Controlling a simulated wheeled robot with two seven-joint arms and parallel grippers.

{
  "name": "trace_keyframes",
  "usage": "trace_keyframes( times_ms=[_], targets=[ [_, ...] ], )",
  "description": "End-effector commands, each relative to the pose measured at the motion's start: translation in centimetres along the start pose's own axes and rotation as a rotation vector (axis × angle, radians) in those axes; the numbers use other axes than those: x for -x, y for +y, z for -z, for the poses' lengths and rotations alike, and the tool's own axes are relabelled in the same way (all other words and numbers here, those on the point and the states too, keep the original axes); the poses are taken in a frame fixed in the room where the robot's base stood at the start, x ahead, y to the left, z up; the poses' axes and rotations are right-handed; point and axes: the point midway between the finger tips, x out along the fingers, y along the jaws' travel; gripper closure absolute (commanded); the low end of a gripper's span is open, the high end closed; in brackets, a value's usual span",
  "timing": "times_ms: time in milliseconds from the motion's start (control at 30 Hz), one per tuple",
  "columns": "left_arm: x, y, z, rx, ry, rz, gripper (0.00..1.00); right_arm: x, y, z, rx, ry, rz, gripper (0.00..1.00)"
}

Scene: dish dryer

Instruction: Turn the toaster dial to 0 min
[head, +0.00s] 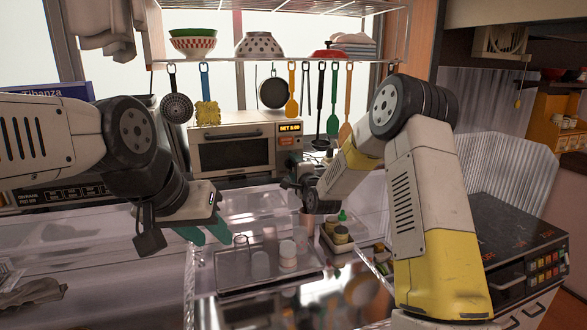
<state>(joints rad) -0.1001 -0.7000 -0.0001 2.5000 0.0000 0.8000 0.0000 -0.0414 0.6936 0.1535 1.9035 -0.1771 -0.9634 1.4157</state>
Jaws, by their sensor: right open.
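The toaster (230,153) is a pale oven with a dark glass door, standing on the counter at the back centre. Its orange display (290,128) begins with "SET"; the digits are too small to read surely. A small dial (287,141) shows just below the display; its pointer cannot be made out. My right gripper (293,186) is open, in front of the toaster's lower right side and below the dial, apart from the dial as far as I can see.
A glass-like tray (270,276) with several cups and jars lies in front of the toaster. A small box of bottles (338,237) stands right of it. Several utensils hang under the rack (280,62) above the toaster. A dark-topped appliance (510,240) is at right.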

Motion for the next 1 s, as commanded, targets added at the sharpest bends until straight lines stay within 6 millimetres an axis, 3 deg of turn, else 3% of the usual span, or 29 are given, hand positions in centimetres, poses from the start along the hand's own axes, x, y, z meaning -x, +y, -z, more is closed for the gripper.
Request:
trace_keyframes(
  times_ms=[333,633,1000],
  targets=[
    [0.0,0.0,0.0,0.0,0.0,0.0,0.64,-0.65,-0.03,0.03,0.001,0.0,0.0,0.42],
    [0.0,0.0,0.0,0.0,0.0,0.0,0.64,-0.63,-0.02,0.03,0.001,0.0,0.0,0.99],
    [0.0,0.0,0.0,0.0,0.0,0.0,0.64,-0.61,0.0,0.03,0.056,0.0,-0.001,1.0]
  ],
)
